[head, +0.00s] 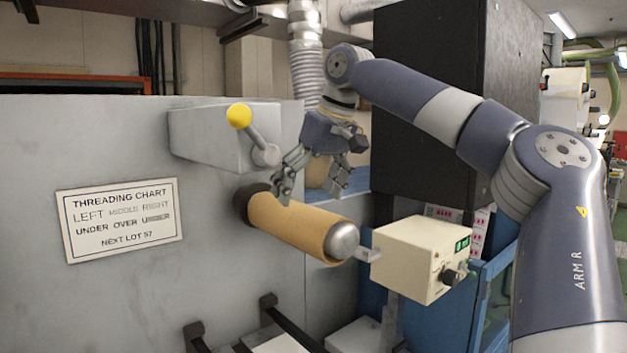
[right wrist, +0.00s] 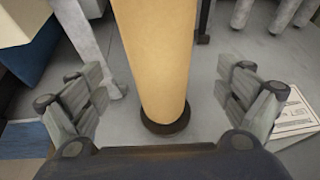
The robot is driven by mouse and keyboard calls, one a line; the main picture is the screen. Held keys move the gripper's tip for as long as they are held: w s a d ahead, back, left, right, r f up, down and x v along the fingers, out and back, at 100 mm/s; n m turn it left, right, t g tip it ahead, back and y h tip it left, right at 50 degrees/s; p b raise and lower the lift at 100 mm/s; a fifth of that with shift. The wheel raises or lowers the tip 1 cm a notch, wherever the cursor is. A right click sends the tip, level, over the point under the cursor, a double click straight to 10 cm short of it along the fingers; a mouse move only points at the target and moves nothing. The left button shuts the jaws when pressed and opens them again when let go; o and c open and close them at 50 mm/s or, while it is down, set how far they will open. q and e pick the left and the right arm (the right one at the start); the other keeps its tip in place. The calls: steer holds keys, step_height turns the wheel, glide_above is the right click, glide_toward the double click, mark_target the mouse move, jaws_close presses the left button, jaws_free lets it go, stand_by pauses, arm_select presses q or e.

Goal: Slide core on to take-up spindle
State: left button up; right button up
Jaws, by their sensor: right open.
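The core, a tan tube (head: 292,222), sits around the take-up spindle, whose rounded metal tip (head: 343,241) sticks out of the tube's near end. A dark collar (head: 248,203) is at the tube's far end, by the grey panel. My right gripper (head: 312,193) is open just above the tube. In the right wrist view the core (right wrist: 155,50) runs between the spread fingers, with a gap on both sides, and its end meets the dark collar (right wrist: 166,122). My left gripper is not in view.
A cream box (head: 415,258) with a knob and a small bracket stands close to the spindle tip. A lever with a yellow ball (head: 239,116) juts out above the core. A threading chart (head: 120,218) is on the grey panel (head: 90,130). Dark bars (head: 290,325) stick out below.

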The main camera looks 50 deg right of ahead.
mark_target(304, 205)
steer(key=x, duration=0.5)
steer(key=shift+p, duration=0.4)
steer(key=shift+x, duration=0.95)
steer(key=shift+w+f, duration=0.1)
steer(key=shift+f, duration=0.25)
steer(key=shift+w+f, duration=0.15)
steer(key=shift+f, duration=0.1)
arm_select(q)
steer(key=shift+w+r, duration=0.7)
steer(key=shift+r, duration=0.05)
arm_select(e)
steer(key=shift+c, duration=0.5)
steer(key=c, duration=0.9)
steer(key=shift+c, duration=1.4)
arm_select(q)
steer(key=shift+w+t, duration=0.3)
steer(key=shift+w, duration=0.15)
